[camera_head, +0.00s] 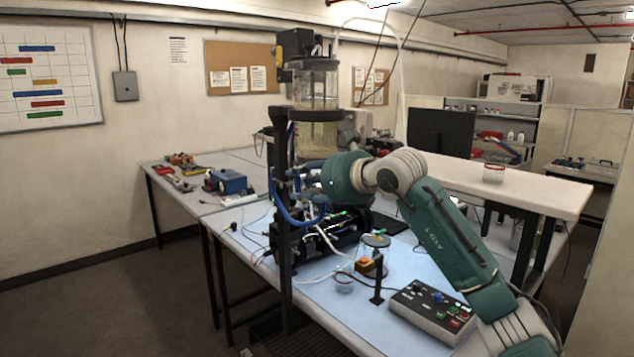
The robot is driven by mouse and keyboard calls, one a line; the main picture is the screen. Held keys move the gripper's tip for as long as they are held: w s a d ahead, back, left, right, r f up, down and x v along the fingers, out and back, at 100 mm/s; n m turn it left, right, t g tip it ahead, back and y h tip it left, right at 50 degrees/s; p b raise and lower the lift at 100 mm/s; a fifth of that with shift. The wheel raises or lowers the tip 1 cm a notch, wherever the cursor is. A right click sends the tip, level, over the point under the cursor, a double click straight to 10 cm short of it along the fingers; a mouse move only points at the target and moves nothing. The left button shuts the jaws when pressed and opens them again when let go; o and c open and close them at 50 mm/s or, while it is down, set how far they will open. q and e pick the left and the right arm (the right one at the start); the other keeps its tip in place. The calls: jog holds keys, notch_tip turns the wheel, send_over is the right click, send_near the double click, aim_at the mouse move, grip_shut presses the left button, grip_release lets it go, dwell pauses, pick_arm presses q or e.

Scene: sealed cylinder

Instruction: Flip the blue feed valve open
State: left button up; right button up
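A clear upright cylinder (316,85) with cloudy, pale contents in its lower part is held in a black frame (284,240). A blue hose (285,212) curves below it at the left. A small blue part (319,199) shows just under my wrist; I cannot tell whether it is the feed valve or how it is set. My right arm reaches in from the right, and my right gripper (307,170) is at the frame, just below the cylinder. My wrist partly hides the gripper, and its fingers are too dark and small to read. My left gripper is not in view.
A control box (433,310) with coloured buttons lies on the blue-topped table (345,325). A small stand (377,270) and a jar (344,282) are near it. Cables and tubes crowd the frame's base. A blue box (228,182) stands on the back bench.

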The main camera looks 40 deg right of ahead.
jog(key=v, duration=1)
jog(key=shift+s, duration=0.35)
jog(key=shift+s+r, duration=0.1)
jog(key=shift+r, duration=0.05)
